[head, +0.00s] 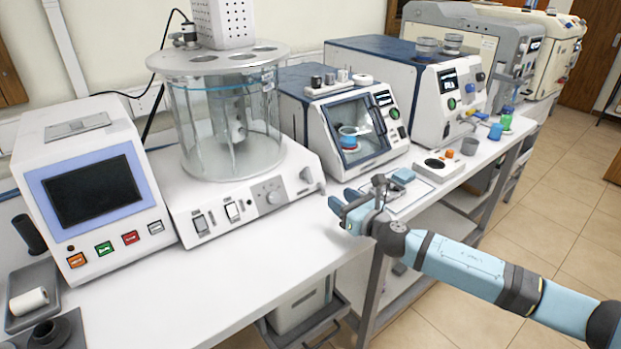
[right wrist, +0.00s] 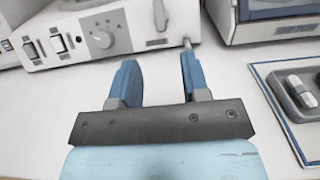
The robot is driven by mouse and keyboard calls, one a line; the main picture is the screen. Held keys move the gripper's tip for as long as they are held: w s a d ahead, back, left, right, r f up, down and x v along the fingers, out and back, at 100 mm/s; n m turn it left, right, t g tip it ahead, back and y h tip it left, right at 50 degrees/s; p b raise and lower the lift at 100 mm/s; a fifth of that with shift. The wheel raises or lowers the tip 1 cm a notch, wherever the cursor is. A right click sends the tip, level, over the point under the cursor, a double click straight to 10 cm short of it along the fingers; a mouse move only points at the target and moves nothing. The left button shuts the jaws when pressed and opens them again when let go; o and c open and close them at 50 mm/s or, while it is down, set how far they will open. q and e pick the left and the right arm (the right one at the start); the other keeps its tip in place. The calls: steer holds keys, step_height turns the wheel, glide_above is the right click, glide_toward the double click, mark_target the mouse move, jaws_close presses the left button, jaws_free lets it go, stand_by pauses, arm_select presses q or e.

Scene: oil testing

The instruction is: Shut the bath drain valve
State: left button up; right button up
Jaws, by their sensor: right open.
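The bath is a clear glass cylinder (head: 222,130) on a white base (head: 250,205) with switches and a round knob; the base front also shows in the right wrist view (right wrist: 95,40). My right gripper (head: 342,200) is open and empty above the bench, in front of the stub. It also shows in the right wrist view (right wrist: 157,72). My left gripper is not in view.
A white device with a dark screen (head: 95,190) stands left of the bath. A blue-topped tester (head: 345,115) stands close on its right. A tray with small items (head: 405,190) lies right of my right gripper. The bench front (head: 240,270) is clear.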

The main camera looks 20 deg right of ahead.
mark_target(311, 178)
steer(key=x, duration=1.2)
steer(key=shift+f, duration=0.1)
steer(key=shift+s, duration=0.1)
jaws_close()
